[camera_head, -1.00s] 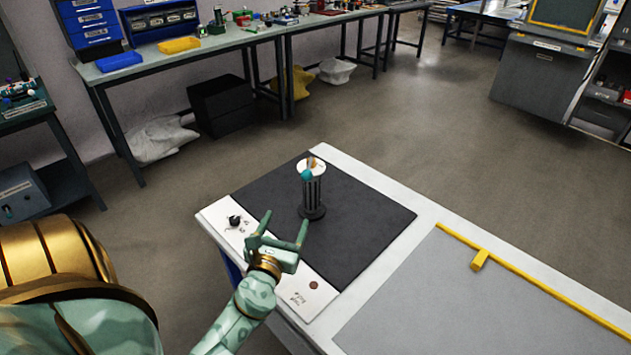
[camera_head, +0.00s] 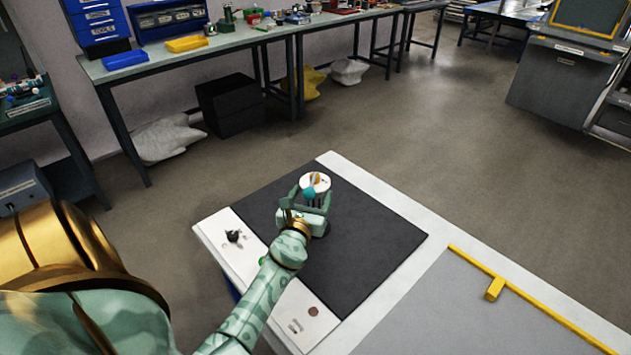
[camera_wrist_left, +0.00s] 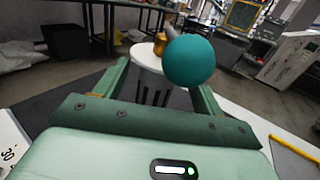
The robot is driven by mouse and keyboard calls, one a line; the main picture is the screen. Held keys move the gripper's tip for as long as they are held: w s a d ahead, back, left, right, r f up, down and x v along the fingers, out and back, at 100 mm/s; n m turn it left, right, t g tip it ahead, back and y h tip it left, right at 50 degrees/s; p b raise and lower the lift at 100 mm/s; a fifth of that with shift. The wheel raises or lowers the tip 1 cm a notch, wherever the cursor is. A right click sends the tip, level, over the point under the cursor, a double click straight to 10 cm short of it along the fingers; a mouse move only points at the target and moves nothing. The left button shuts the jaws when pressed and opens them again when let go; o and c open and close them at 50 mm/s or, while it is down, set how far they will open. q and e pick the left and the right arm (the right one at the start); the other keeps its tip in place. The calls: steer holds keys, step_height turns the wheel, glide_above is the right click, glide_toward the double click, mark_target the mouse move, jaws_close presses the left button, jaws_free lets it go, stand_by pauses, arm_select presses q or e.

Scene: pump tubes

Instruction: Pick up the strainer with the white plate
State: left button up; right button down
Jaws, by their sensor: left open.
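The strainer (camera_head: 322,229) stands upright on the black mat (camera_head: 375,245), with its white plate (camera_head: 322,180) on top. In the left wrist view the plate (camera_wrist_left: 145,58) shows above the dark slotted body (camera_wrist_left: 150,93). A teal ball (camera_head: 309,193) and a small orange-brown part (camera_head: 316,178) show at the plate. My left gripper (camera_head: 312,196) is open, with one finger on either side of the strainer just below the plate. I cannot tell whether the fingers touch it. The gripper hides much of the body. My right gripper is not in view.
A white strip with a small black knob (camera_head: 233,236) and a brown disc (camera_head: 313,311) borders the mat's near side. A grey panel with a yellow rail (camera_head: 530,300) lies to the right. The mat right of the strainer is clear.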

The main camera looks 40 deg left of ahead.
mark_target(317, 182)
arm_select(q)
steer(key=b+x, duration=0.1)
steer(key=x, duration=0.4)
steer(key=shift+w+a, duration=0.1)
steer(key=shift+w, duration=0.1)
jaws_close()
steer(key=shift+r, duration=0.15)
